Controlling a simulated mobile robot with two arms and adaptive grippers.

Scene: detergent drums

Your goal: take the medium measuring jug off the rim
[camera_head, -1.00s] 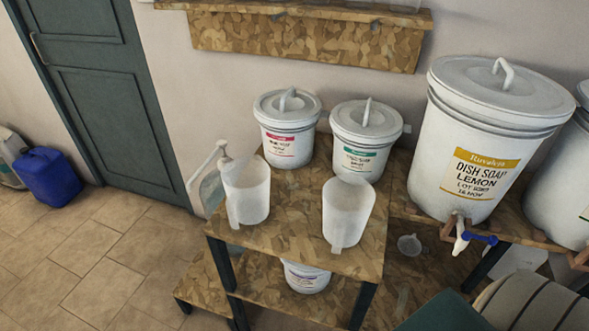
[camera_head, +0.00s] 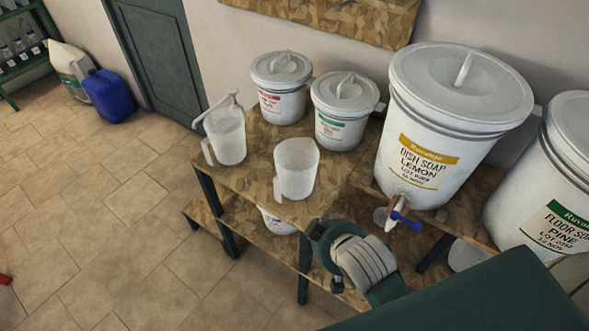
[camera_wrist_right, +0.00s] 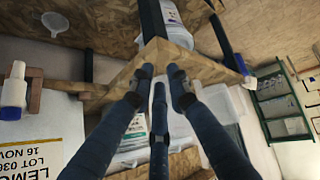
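Two translucent measuring jugs stand on the small chipboard table (camera_head: 238,186). I cannot tell which is the medium one, and I see no jug hanging on a rim. My right arm is beside the table's front right corner; its gripper is hidden in the head view. In the right wrist view my right gripper (camera_wrist_right: 159,78) has its fingers apart with nothing between them, pointing at the table corner (camera_wrist_right: 155,52). My left gripper is out of view.
Two lidded buckets, one red-labelled (camera_head: 281,102) and one green-labelled (camera_head: 340,128), stand behind the jugs. Floor at left is free.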

